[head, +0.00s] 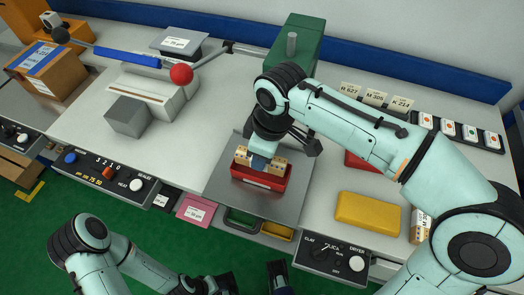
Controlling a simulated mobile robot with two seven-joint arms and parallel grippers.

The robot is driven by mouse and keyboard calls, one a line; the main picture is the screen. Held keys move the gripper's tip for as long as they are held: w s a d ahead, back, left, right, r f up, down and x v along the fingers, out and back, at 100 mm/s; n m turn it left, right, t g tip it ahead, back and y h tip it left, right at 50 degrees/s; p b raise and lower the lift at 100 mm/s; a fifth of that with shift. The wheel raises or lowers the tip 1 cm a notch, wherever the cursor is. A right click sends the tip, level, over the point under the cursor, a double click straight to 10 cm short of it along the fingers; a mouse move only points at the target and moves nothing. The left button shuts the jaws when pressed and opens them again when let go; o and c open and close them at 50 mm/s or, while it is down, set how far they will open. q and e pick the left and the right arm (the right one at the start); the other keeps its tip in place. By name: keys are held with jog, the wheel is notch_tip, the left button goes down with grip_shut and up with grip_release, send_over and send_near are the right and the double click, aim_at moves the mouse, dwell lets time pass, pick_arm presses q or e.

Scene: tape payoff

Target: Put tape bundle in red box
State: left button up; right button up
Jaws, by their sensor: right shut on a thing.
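The red box (258,183) stands on a grey metal plate (228,178) in the middle of the bench. My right gripper (262,158) reaches down over it from above and is shut on the tape bundle (280,164), a tan bundle with a blue-grey part in its middle. The bundle is at the box's opening; I cannot tell whether it touches the bottom. My gripper hides part of the bundle and the box's back. My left gripper (252,284) is low at the bottom edge, partly cut off, away from the box; its opening is unclear.
A yellow block (368,212) lies right of the plate. Another red object (362,162) is partly hidden behind my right arm. A green machine (295,45) stands behind. A red ball-ended lever (181,74) and grey block (127,117) are at left.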

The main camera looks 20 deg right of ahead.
pick_arm(q)
jog(key=shift+r, duration=0.1)
pick_arm(e)
jog(key=shift+f, duration=0.1)
dwell(0.3)
jog(key=o, duration=1.2)
pick_arm(q)
jog(key=r+p, duration=0.1)
jog(key=p, duration=0.1)
jog(key=s+r+p, duration=0.1)
jog(key=r+p, duration=0.1)
jog(key=shift+s+g, duration=0.15)
jog(key=shift+g, duration=0.15)
pick_arm(e)
jog(key=r, duration=0.4)
jog(key=d+r, duration=0.1)
jog(key=r, duration=0.4)
jog(key=s+r, duration=0.1)
jog(key=r, duration=0.3)
jog(key=shift+d+r, duration=0.15)
jog(key=shift+d, duration=0.15)
pick_arm(q)
jog(key=shift+s, duration=0.1)
pick_arm(e)
jog(key=shift+s, duration=0.1)
